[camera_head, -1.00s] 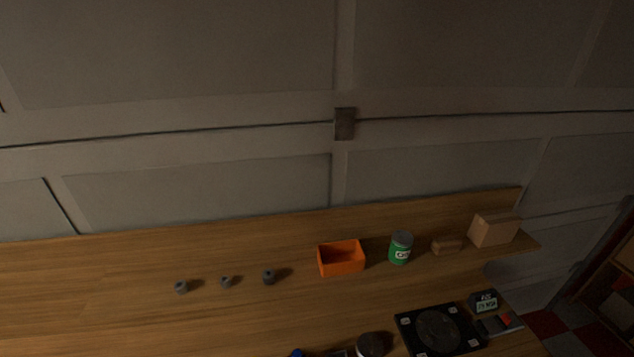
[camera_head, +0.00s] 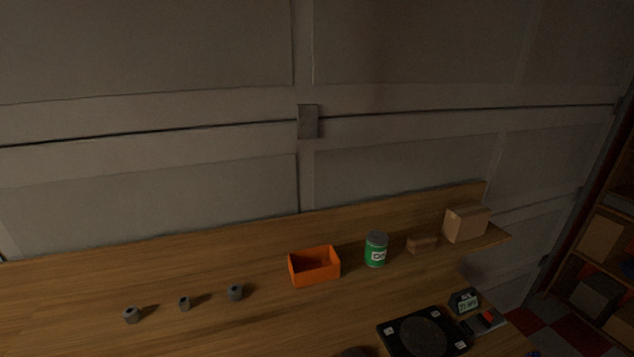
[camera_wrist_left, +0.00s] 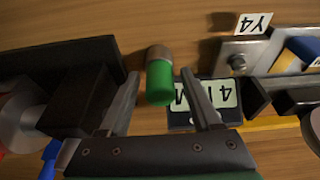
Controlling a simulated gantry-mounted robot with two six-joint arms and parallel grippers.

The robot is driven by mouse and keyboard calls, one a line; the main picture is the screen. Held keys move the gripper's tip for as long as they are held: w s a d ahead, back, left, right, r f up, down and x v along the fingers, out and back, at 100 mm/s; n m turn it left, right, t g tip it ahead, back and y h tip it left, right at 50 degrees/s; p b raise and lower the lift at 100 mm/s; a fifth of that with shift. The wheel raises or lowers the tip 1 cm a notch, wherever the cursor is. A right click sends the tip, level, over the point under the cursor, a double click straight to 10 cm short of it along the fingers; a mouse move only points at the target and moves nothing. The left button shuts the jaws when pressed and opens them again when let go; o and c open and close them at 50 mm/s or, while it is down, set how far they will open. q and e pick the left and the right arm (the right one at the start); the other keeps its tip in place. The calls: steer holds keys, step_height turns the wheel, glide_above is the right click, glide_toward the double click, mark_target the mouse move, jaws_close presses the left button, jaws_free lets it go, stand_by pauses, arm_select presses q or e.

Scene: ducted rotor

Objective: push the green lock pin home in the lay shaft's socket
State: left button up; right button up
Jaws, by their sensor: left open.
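In the left wrist view, a short green cylinder with a grey-brown end (camera_wrist_left: 159,80) stands out against the wood; it looks like the green lock pin. My left gripper (camera_wrist_left: 160,75) is open, with one finger on each side of the green cylinder. I cannot tell whether either finger touches it. I cannot make out the lay shaft or its socket for certain in either view. Neither gripper shows in the head view.
In the left wrist view, a "41M" card (camera_wrist_left: 217,93) lies close behind the right finger, and a "Y4" tag (camera_wrist_left: 252,24) sits on a metal part. The head view shows an orange bin (camera_head: 314,268), green can (camera_head: 376,250), black turntable-like plate (camera_head: 398,331) and several small grey parts.

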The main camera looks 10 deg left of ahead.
arm_select(q)
steer(key=shift+c, duration=0.3)
stand_by(0.4)
jaws_close()
stand_by(1.1)
stand_by(0.5)
stand_by(1.4)
steer(key=shift+o, duration=1.5)
jaws_free()
steer(key=shift+r, duration=0.1)
